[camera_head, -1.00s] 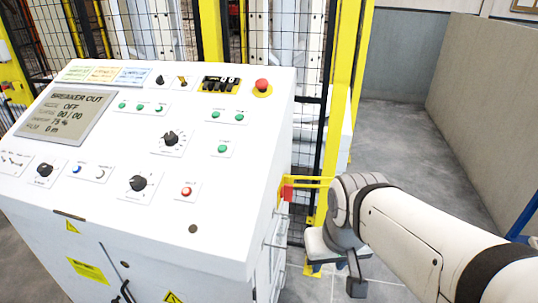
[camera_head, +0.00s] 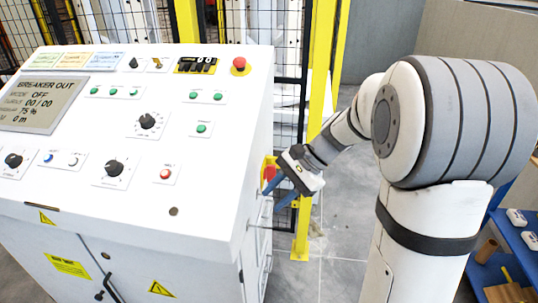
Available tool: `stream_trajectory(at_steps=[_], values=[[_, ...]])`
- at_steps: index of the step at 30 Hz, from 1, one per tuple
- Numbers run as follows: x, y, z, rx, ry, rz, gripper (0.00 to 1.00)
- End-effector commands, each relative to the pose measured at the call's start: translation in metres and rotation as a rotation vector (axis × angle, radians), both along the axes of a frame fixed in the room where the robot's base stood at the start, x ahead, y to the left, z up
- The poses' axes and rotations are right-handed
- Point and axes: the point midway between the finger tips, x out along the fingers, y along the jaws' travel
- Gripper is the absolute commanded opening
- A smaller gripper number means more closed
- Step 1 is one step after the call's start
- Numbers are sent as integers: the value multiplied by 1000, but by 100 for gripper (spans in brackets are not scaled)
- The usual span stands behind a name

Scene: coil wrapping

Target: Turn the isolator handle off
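The isolator handle (camera_head: 269,173) is a small red part on a yellow plate, on the right side of the white console (camera_head: 215,215). It is seen edge-on and partly hidden by the console edge, so its angle is unclear. My gripper (camera_head: 272,196) is beside the console's right side, just below and right of the handle. Its two blue fingers point toward the console and look spread apart, with nothing visible between them. I cannot tell whether a finger touches the handle. The console screen (camera_head: 45,104) reads "BREAKER OUT" and mode "OFF".
A yellow post (camera_head: 316,120) and black mesh fence (camera_head: 288,90) stand behind the console. A red stop button (camera_head: 239,63) and several knobs sit on the console top. A blue shelf (camera_head: 510,245) with items is at the lower right. Grey floor is clear beside the console.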

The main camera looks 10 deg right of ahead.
Motion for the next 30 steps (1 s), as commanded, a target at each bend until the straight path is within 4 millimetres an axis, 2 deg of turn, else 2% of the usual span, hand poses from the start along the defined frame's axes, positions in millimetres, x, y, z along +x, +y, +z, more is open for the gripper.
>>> stream_trajectory(at_steps=[1, 6, 9, 13, 18, 21, 25, 30], values=[[22, -5, -13, 75, 55, -70, 34], [91, -26, -38, 353, 218, -290, 34], [127, -47, -54, 515, 297, -399, 34], [163, -76, -75, 696, 373, -505, 34], [188, -103, -92, 844, 421, -578, 34], [194, -109, -95, 883, 433, -594, 34], [199, -99, -95, 894, 437, -595, 34], [207, -72, -95, 892, 437, -594, 34]])
